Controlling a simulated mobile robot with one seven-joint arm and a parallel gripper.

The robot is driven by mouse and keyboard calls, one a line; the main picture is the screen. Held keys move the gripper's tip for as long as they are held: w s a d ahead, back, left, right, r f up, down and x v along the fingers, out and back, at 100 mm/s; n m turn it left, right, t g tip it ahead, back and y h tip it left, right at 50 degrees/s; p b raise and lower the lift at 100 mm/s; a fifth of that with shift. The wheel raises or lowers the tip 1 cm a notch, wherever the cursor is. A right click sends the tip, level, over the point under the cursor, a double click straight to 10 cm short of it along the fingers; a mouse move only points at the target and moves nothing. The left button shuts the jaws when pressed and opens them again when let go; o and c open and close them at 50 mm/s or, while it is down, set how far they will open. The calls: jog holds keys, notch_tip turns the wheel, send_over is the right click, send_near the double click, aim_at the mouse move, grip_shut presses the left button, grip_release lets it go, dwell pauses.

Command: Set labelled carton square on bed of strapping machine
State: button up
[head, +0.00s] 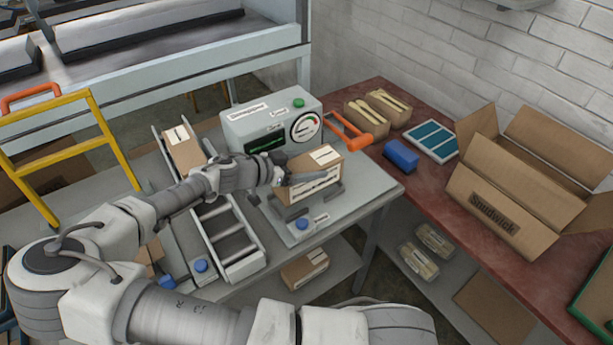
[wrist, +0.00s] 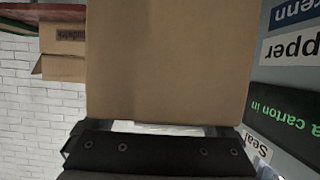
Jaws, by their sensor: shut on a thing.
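The labelled carton (head: 313,185) is brown with white labels on its top and side. My gripper (head: 283,178) is shut on it from the left; in the wrist view the carton (wrist: 168,60) fills the middle, in front of the dark gripper (wrist: 165,130). The strapping machine (head: 240,132) is a grey-green box with a dial and green button, just behind the carton. The carton is above or on the machine's grey bed (head: 365,190), beside dark grey blocks (head: 288,212). Whether its underside touches the bed cannot be told.
A roller conveyor (head: 228,240) with another carton (head: 183,148) at its far end lies left. An orange-handled tool (head: 350,132) is behind the held carton. The red bench (head: 425,175) holds a blue block (head: 401,154) and open box (head: 495,205). The bed's right side is clear.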

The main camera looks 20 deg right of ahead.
jog(key=shift+w+f, duration=0.15)
jog(key=shift+f, duration=1.9)
jog(key=shift+f, duration=0.1)
jog(key=shift+f+b, duration=0.15)
jog(key=shift+b, duration=0.2)
jog(key=o, duration=1.4)
jog(key=shift+a, duration=0.1)
jog(key=shift+r, duration=0.2)
jog(key=shift+a+r+p, duration=0.15)
jog(key=shift+a+p, duration=0.15)
jog(key=v, duration=1.1)
jog(key=shift+a, duration=0.15)
jog(key=shift+a, duration=0.1)
